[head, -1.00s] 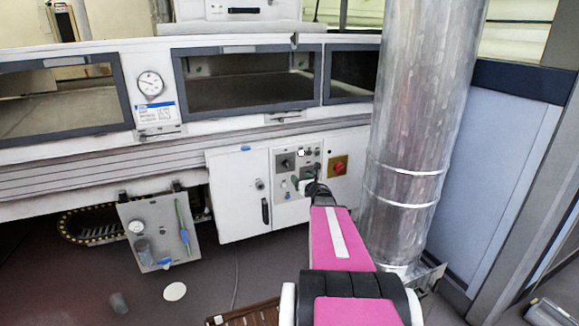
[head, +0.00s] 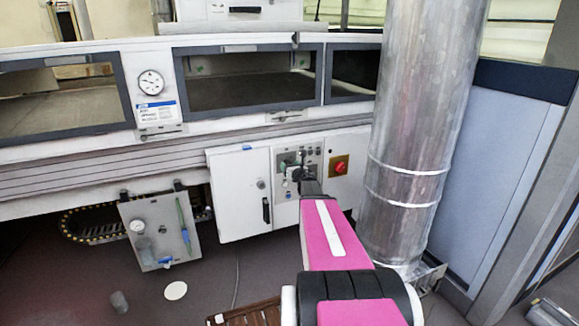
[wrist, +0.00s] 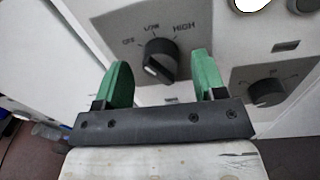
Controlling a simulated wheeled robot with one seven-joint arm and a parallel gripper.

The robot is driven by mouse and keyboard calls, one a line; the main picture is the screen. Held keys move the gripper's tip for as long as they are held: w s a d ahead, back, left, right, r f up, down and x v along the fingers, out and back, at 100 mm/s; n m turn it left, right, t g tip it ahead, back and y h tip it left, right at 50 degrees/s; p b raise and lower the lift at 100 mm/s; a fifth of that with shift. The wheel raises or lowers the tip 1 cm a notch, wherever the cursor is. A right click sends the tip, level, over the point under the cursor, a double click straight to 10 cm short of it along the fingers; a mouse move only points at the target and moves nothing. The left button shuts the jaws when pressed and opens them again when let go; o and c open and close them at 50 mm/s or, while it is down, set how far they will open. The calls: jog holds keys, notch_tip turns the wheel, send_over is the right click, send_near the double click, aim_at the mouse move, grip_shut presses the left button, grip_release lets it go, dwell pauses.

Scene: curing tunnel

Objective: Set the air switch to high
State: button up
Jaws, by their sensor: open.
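In the wrist view a round black knob (wrist: 160,58) sits on a grey plate, with the labels OFF, LOW and HIGH around it from left to right. A white mark shows on its lower left side; I cannot tell surely which label it is set to. My gripper (wrist: 161,66) is open, with one green finger left of the knob and one right of it. I cannot tell whether either finger touches it. In the head view my gripper (head: 298,174) is at the control panel (head: 312,152) and hides part of it.
A second black knob (wrist: 267,92) is right of my gripper in the wrist view. A red knob on a yellow plate (head: 340,167) is right of the panel. A white cabinet door (head: 238,190) is to the left. A large metal duct (head: 415,130) stands close on the right.

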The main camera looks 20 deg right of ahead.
jog(key=shift+w, duration=0.35)
jog(key=shift+c, duration=0.3)
jog(key=c, duration=0.9)
jog(key=shift+o, duration=0.2)
